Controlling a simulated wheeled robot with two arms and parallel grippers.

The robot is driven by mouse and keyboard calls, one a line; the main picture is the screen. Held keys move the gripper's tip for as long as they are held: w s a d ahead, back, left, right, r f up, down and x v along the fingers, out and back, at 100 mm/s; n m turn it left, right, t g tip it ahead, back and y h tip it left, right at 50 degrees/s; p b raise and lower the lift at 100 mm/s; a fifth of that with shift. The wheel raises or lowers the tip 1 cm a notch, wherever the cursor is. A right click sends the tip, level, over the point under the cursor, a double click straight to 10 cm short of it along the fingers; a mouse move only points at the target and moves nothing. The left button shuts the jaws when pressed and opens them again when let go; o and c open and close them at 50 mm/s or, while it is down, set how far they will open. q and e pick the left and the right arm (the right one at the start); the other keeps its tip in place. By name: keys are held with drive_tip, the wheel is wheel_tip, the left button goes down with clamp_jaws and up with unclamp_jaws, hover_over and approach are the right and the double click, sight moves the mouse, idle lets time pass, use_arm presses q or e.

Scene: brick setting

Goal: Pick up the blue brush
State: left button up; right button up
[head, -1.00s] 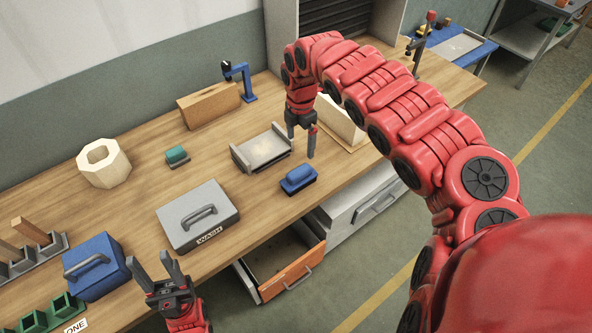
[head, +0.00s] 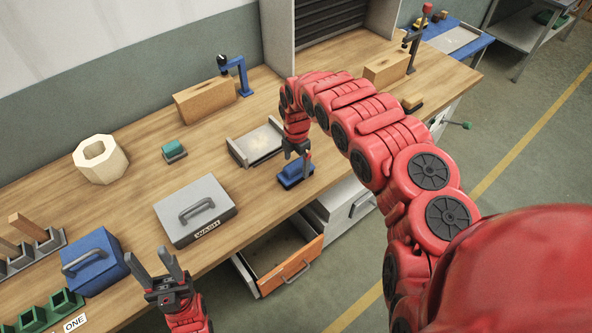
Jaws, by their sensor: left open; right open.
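The blue brush (head: 290,177) lies on the wooden table near its front edge, right of the grey box labelled WASH. My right gripper (head: 296,164) is at the brush from above, fingers pointing down, one finger showing beside its right end. The gripper is open; the other finger is mostly hidden, and I cannot tell whether the fingers touch the brush. My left gripper (head: 170,268) is open and empty, near the table's front edge, below the WASH box.
The WASH box (head: 190,228) and a grey tray (head: 240,155) are near the brush. A green-topped block (head: 174,149), a white octagonal ring (head: 112,170) and a blue box (head: 85,275) stand left. An orange-fronted drawer (head: 303,262) is open below the table.

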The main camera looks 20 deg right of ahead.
wheel_tip(320, 180, down, 3)
drive_tip(key=shift+a+r+p, duration=0.1)
drive_tip(key=shift+a+p, duration=0.05)
drive_tip(key=shift+p, duration=0.5)
drive_tip(key=shift+f, duration=0.7)
drive_tip(key=shift+s, duration=0.1)
drive_tip(key=c, duration=1.6)
